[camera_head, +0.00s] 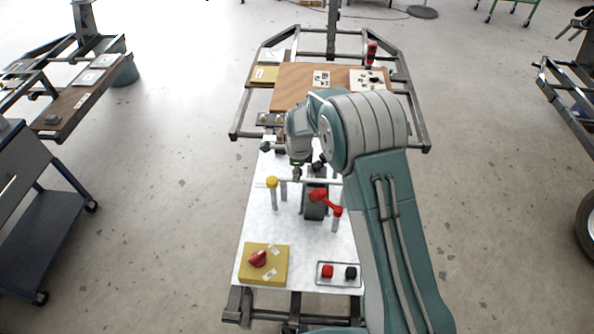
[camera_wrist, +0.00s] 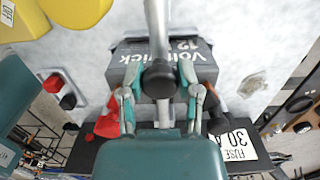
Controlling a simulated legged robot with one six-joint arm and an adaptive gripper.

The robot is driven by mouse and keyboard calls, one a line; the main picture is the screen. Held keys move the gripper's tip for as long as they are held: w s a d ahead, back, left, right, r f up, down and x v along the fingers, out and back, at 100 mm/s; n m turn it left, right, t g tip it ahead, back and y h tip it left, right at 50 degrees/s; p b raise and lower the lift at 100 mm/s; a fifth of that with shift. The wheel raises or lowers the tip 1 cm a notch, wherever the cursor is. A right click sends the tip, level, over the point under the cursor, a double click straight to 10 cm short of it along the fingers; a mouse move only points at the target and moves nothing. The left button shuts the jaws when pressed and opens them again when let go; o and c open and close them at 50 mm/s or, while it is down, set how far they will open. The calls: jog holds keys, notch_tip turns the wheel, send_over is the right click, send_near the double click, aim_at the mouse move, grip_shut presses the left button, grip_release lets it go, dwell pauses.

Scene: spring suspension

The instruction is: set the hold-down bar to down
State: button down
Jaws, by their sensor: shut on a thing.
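The hold-down bar (camera_head: 311,181) is a thin silver rod lying across the white bench, above a dark battery (camera_head: 315,208). In the wrist view the bar (camera_wrist: 156,28) runs from the top edge to a black knob (camera_wrist: 158,79). My gripper (camera_head: 298,175) is at the bar, over the battery. In the wrist view my gripper (camera_wrist: 159,82) has its teal fingers either side of the knob, shut on it. I cannot tell the gap between bar and battery.
A yellow box (camera_head: 247,274) with a red knob (camera_head: 258,259) and a small tray (camera_head: 339,284) with red and black caps sit at the bench's near end. A fuse box (camera_wrist: 238,140) is close below.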

jog(key=shift+w, duration=0.1)
jog(key=shift+c, duration=1.5)
grip_release()
jog(key=shift+a+f, duration=0.15)
notch_tip(320, 180, up, 12)
jog(key=shift+d, duration=0.25)
